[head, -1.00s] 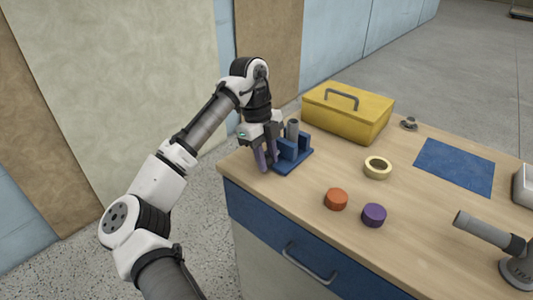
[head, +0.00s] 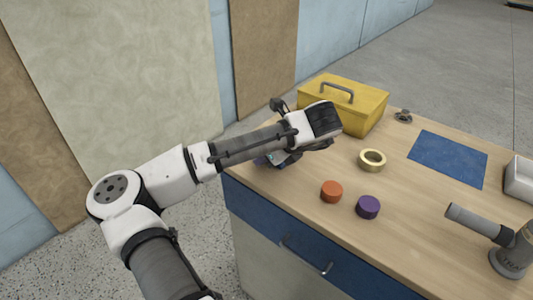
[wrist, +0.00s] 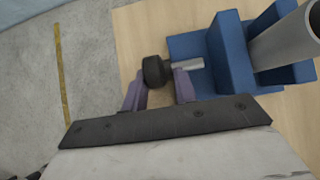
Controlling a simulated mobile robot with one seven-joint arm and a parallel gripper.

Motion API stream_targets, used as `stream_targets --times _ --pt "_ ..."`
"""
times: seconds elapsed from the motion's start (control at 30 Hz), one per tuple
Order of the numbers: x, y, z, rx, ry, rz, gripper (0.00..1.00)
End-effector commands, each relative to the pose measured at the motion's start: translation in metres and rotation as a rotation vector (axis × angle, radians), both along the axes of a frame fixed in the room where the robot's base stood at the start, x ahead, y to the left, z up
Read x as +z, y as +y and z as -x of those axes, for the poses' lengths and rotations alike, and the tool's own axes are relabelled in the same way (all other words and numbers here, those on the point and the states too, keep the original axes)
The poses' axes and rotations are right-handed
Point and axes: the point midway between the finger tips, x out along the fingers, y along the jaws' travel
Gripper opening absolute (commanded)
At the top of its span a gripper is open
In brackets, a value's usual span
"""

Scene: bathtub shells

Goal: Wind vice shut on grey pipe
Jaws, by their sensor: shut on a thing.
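The blue vice (wrist: 228,52) shows in the wrist view at upper right, on the wooden bench. The grey pipe (wrist: 287,42) stands among its blue jaws; I cannot tell whether both jaws touch it. A light grey screw rod (wrist: 188,64) sticks out of the vice's left side and ends in a black knob (wrist: 156,70). My gripper (wrist: 159,84) is shut on the black knob, with a lilac finger on either side. In the head view my arm hides the pipe and nearly all of the vice.
On the bench (head: 425,205) are a yellow toolbox (head: 350,108) behind my wrist, a tape roll (head: 372,160), an orange cap (head: 331,191), a purple cap (head: 368,207), a blue mat (head: 447,158) and a grey angled stand (head: 480,223) at right. The bench's left edge is near my gripper.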

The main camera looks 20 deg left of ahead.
Motion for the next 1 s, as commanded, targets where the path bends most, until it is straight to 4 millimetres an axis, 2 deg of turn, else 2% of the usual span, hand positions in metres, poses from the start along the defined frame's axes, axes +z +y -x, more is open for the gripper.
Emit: stream_targets --times 0.03,0.5,1.0 --pt "-0.0051 0.0016 0.006 0.006 0.008 -0.051 0.05" --pt "-0.0128 0.001 0.0058 0.01 -0.132 -0.431 0.05" --pt "-0.015 0.0018 0.0065 0.012 -0.194 -0.6 0.05"
